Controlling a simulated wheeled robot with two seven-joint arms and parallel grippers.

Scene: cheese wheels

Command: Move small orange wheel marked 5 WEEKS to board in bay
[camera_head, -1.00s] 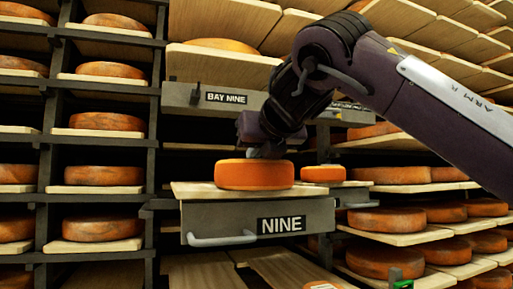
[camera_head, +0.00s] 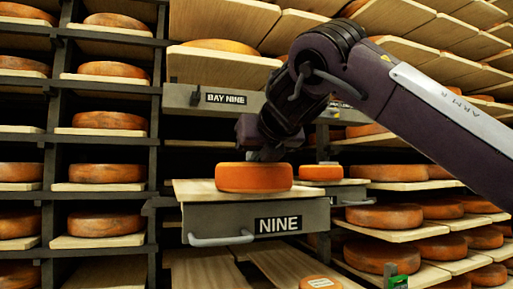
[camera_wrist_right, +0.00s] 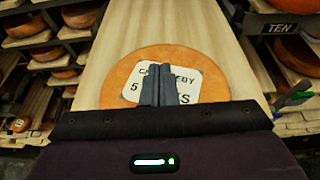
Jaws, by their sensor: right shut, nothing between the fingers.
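An orange wheel (camera_head: 254,178) lies flat on the pale board (camera_head: 190,188) of the pulled-out unit labelled NINE. I cannot tell if the fingertips touch the wheel. My left gripper is out of view.
The BAY NINE unit (camera_head: 226,98) is above, with a wheel (camera_head: 222,45) on its board. A smaller orange wheel (camera_head: 320,172) stands behind to the right. A wheel with a white label (camera_head: 320,284) shows at the bottom edge. Loaded racks (camera_head: 155,120) stand on both sides.

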